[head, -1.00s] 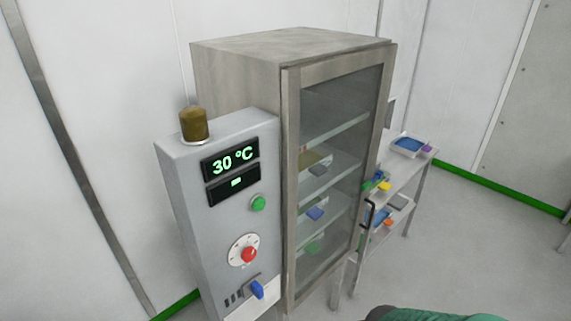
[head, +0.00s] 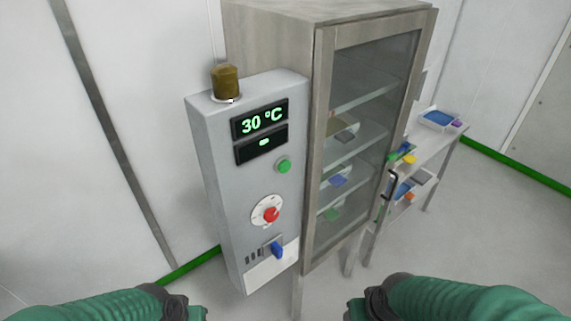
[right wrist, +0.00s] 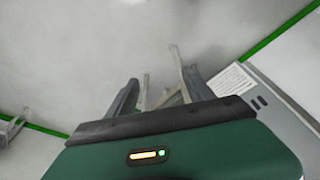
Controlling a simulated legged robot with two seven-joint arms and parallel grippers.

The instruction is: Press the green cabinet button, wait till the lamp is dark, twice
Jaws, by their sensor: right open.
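The green button (head: 284,166) is on the front of the grey control box (head: 217,196), right of and below the displays, and nothing touches it. The lamp (head: 225,81) on top of the box is a dull amber-brown dome with no visible glow. The upper display (head: 259,120) reads 30 °C; the lower one (head: 262,145) shows a small green mark. My right gripper (right wrist: 160,92) is open and empty in the right wrist view, above the floor, with the box's lower part to its right. Both my arms show at the bottom of the head view; my left gripper is out of view.
A red knob (head: 271,214) on a white dial and a blue switch (head: 277,249) sit below the button. The steel cabinet (head: 312,150) with its shut glass door stands right of the box. A side table (head: 434,152) with trays is farther right. Floor in front is clear.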

